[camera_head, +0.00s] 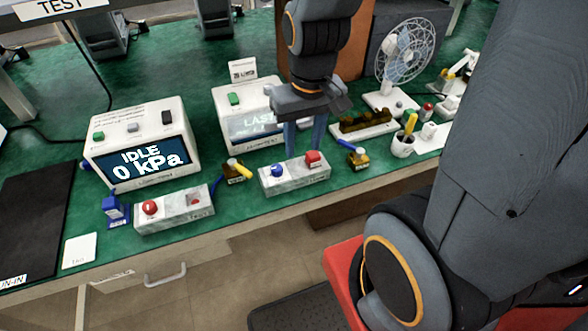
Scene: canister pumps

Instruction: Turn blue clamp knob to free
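A pale speckled block (295,178) near the table's front edge carries a round blue knob (278,171) on its left and a red knob (312,158) on its right. Which blue part is the task's clamp knob is not labelled legibly. My gripper (305,148) points down just behind this block, its two bluish fingers apart with a gap between them. It looks empty. The fingertips are close to the block's back edge, and contact cannot be told. A small brass valve with a yellow handle (243,171) stands to the left. Another with a blue handle (347,143) stands to the right.
A second block (173,212) with red knobs and a blue fitting (115,209) stand front left. A box (140,145) reads "IDLE 0 kPa"; another box (228,110) is partly hidden behind my gripper. A fan (405,50) and a pen cup (402,146) stand right.

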